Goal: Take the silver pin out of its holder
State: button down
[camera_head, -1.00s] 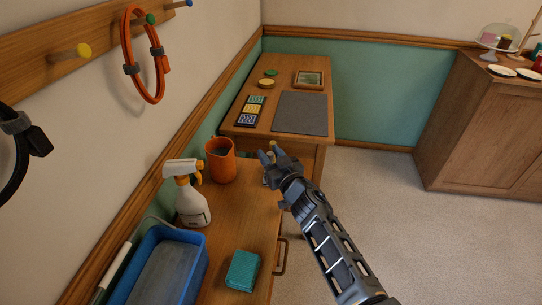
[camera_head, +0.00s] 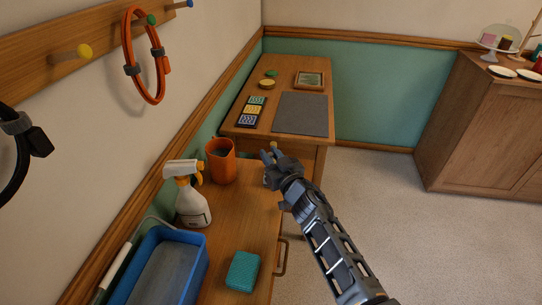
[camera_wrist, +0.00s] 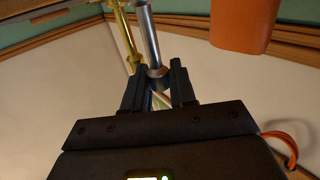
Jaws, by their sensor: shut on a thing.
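My gripper (camera_head: 270,157) is over the right back corner of the near wooden desk, beside the orange jug. In the wrist view my gripper (camera_wrist: 161,88) is shut on the silver pin (camera_wrist: 148,42), a grey metal rod whose end lies between the fingertips. A brass-coloured rod (camera_wrist: 126,40) stands just left of the silver pin, apart from the fingers. In the head view my gripper hides most of the pins, and a small yellowish top (camera_head: 274,146) shows at its tips. The holder cannot be made out clearly.
The orange jug (camera_head: 220,162) stands close left of my gripper and shows in the wrist view (camera_wrist: 240,25). A spray bottle (camera_head: 191,198), a blue tray (camera_head: 195,268) and a teal sponge (camera_head: 243,271) are nearer. A second desk (camera_head: 245,90) stands behind. Open floor lies to the right.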

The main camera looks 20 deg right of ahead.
jog(key=shift+r, duration=0.2)
jog(key=shift+r+p, duration=0.35)
jog(key=shift+p, duration=0.2)
jog(key=shift+r+p, duration=1.45)
jog(key=shift+p, duration=0.1)
jog(key=shift+r+p, duration=0.8)
jog(key=shift+r, duration=0.65)
